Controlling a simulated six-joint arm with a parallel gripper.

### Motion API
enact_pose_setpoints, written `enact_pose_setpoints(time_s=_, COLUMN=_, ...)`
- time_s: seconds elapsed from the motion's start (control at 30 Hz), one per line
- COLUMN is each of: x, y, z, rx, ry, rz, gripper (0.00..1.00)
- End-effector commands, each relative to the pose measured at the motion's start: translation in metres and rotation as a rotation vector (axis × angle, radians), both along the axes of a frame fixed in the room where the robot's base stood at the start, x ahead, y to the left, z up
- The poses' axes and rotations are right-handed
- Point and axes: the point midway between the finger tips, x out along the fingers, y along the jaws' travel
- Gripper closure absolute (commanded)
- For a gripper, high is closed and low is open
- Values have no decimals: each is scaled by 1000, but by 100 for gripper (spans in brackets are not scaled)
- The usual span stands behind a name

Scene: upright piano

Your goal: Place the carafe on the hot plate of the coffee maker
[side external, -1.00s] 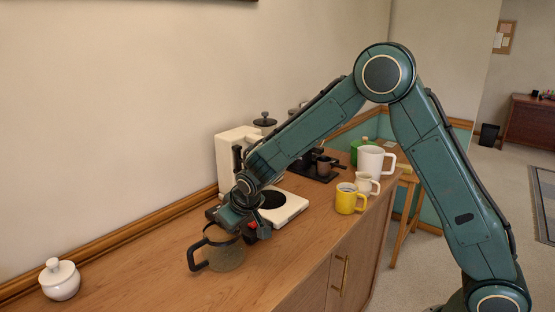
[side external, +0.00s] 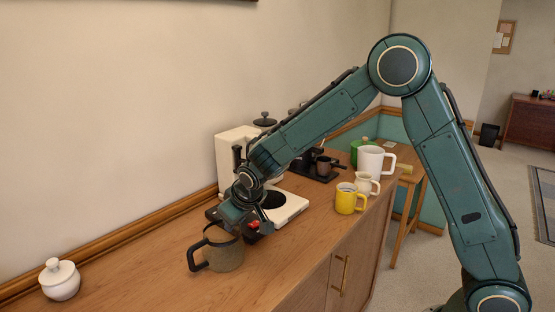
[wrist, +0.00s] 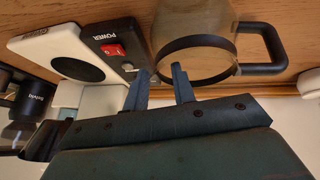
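The carafe (side external: 226,258) stands upright on the wooden counter, its black handle pointing left. It also shows in the wrist view (wrist: 190,22), with a dark band around its rim. The coffee maker (side external: 228,158) is white, and the dark round hot plate (side external: 272,199) on its base is bare. My gripper (wrist: 161,78) is at the carafe's rim, on the side facing the coffee maker. Its fingers are apart, one on each side of the near rim edge in the wrist view. I cannot tell whether either touches the carafe.
The power panel with its red switch (wrist: 113,50) is close beside my fingers. A yellow mug (side external: 346,200), a cream pitcher (side external: 364,185) and a white mug (side external: 371,160) stand to the right. A white lidded jar (side external: 60,281) is far left. The counter front is clear.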

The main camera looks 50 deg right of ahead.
Motion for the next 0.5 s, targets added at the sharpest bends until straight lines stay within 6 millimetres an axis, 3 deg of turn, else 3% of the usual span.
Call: enact_pose_setpoints(time_s=0.5, x=-35, y=10, z=60, rx=1, ry=-2, rz=1, gripper=74)
